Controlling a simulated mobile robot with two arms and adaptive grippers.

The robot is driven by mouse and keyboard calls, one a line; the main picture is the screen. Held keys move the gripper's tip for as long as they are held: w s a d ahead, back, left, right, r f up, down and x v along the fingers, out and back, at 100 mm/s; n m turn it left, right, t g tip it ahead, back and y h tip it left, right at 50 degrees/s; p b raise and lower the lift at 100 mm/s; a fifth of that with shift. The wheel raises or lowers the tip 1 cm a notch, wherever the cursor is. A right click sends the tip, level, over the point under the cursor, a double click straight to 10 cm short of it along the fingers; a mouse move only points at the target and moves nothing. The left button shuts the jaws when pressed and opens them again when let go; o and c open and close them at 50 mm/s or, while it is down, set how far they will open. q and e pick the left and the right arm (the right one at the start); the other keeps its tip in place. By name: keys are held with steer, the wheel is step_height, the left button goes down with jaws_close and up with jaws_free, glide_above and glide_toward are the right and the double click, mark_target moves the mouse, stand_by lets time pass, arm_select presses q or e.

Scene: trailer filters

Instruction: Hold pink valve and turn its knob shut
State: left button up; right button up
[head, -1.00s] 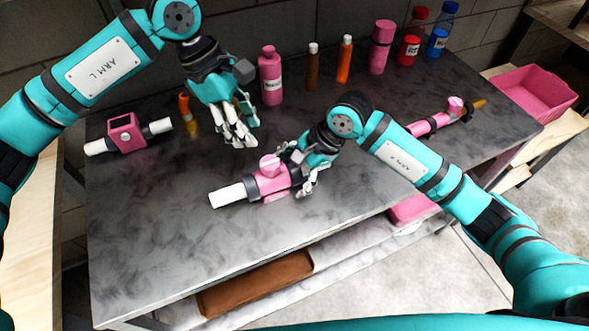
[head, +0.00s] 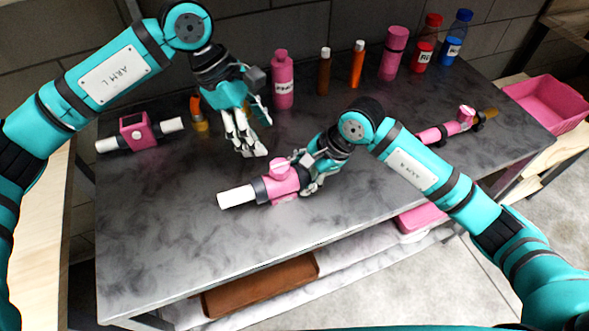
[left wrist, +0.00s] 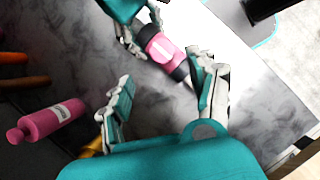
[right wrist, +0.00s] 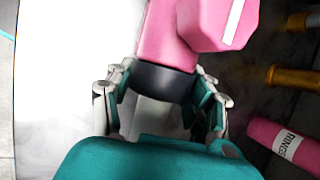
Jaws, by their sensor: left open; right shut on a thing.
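The pink valve (head: 284,186) lies on the dark table with a white pipe end on its left and a round pink knob (head: 281,168) on top. My left gripper (head: 254,148) is open and empty above the table, up and left of the knob. In the left wrist view the valve (left wrist: 162,50) shows beyond the open fingers, with the knob facing the camera.
A pink box-shaped fitting (head: 138,131) with white pipe ends lies at the left. A pink bottle (head: 283,82), brown and orange bottles and several others stand along the back. Another pink valve (head: 440,131) lies at the right. The table front is clear.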

mark_target(277, 166)
arm_select(q)
steer(key=s+a+f+n+t+h, duration=0.1)
steer(key=f+n+h, duration=0.1)
steer(key=s+a+f+n+t+h, duration=0.1)
steer(key=a+f+n+t+h, duration=0.1)
steer(key=s+a+f+n+t+h, duration=0.1)
steer(key=a+f+n+t+h, duration=0.1)
steer(key=n, duration=0.1)
steer(key=shift+s+f, duration=0.2)
steer(key=shift+f, duration=0.1)
steer(key=d+f, duration=0.1)
steer(key=d, duration=0.2)
steer(key=w+d+n+t+h, duration=0.1)
steer(key=d, duration=0.1)
steer(key=w+d+f+n+t, duration=0.1)
steer(key=d, duration=0.2)
steer(key=shift+d+f+h, duration=0.3)
steer(key=shift+f, duration=0.05)
steer(key=shift+c, duration=0.5)
steer(key=c, duration=1.1)
